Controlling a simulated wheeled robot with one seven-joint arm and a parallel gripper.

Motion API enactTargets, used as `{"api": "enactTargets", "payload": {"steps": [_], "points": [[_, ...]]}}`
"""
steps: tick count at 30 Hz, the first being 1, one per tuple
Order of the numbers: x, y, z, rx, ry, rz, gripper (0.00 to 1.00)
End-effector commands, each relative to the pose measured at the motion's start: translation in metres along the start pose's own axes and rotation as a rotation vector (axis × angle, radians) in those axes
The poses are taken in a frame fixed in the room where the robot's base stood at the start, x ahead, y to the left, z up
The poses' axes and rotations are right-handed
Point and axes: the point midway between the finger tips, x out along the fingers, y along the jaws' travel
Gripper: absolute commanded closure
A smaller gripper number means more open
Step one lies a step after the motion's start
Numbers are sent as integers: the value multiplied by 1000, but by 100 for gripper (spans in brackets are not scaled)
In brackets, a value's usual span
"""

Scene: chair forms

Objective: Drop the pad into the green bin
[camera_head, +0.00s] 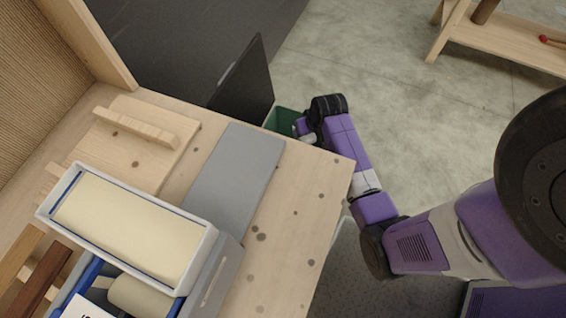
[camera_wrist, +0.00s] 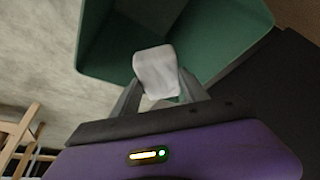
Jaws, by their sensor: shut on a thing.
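The pad (camera_wrist: 157,72) is a small, pale grey-white piece with rounded corners. My gripper (camera_wrist: 158,95) is shut on it, with a dark finger on each side in the wrist view. The green bin (camera_wrist: 220,35) fills the top of the wrist view, and the pad shows against its open inside. In the head view, a part of the green bin (camera_head: 284,118) shows beyond the table's far edge.
A wooden table (camera_head: 290,230) holds a grey board (camera_head: 236,180), a wooden block with a handle (camera_head: 136,140) and a box of cream foam (camera_head: 130,225). A dark panel (camera_head: 246,80) stands beside the bin. A wooden bench (camera_head: 500,40) is at the top right. Open floor lies between.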

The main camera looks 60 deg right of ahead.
Motion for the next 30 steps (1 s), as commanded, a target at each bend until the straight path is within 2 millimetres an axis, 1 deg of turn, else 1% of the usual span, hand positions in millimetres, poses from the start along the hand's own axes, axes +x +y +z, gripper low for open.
{"api": "enactTargets", "payload": {"steps": [4, 8, 21, 24, 30], "points": [[1, -1, 0, -1, 1, -1, 86], [8, -1, 3, -2, 0, -1, 86], [51, -1, 21, -2, 0, -1, 86], [55, -1, 23, -2, 1, -1, 86], [54, -1, 23, -2, 1, -1, 86]]}}
